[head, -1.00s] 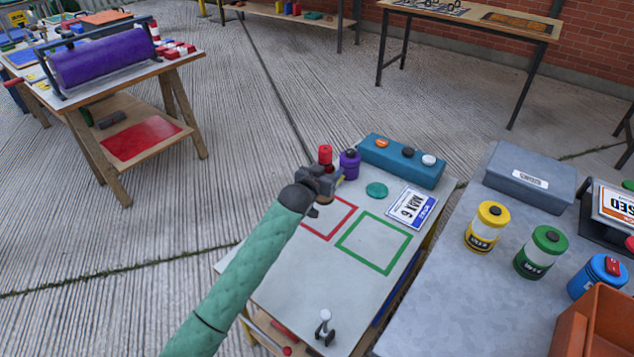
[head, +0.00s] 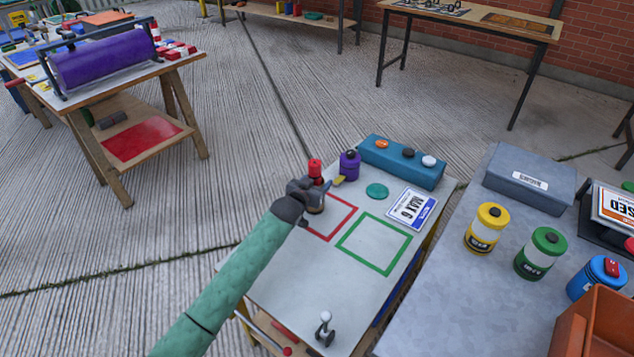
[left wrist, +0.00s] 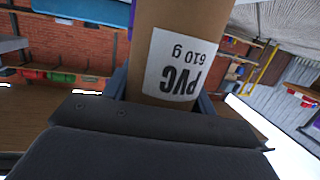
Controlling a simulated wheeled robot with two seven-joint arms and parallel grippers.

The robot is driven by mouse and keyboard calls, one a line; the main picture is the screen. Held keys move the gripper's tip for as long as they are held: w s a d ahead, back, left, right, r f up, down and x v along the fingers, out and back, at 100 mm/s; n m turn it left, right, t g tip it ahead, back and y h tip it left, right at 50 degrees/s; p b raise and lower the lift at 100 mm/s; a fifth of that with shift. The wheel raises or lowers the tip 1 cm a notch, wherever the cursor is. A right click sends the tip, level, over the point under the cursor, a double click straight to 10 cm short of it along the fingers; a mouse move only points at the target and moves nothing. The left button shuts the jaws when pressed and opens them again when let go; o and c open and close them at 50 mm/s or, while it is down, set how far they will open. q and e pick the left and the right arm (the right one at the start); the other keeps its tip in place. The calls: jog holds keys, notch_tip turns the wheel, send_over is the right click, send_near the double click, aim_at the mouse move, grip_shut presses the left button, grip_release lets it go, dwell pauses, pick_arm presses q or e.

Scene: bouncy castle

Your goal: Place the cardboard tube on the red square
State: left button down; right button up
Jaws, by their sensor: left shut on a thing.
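The cardboard tube (left wrist: 180,20) fills the upper middle of the left wrist view, brown with a white label reading PVC 610 g. In the head view, its red top (head: 315,168) stands above my left gripper (head: 316,191), which is shut around it. The tube is about upright over the left part of the red square (head: 341,227), an outline on the pale table. The arm and gripper hide part of that outline. I cannot tell whether the tube's base touches the table. My right gripper is not in view.
A purple container (head: 349,165) stands close behind the tube. A blue block with knobs (head: 402,165) is at the table's back. A green disc (head: 377,191), a MAX 6 sign (head: 412,208) and a green square outline (head: 373,244) lie to the right. A small clamp (head: 325,328) is near the front.

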pick_arm(q)
jog(key=shift+c, duration=2.4)
grip_release()
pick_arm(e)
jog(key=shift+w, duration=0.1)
pick_arm(q)
jog(key=v, duration=1.2)
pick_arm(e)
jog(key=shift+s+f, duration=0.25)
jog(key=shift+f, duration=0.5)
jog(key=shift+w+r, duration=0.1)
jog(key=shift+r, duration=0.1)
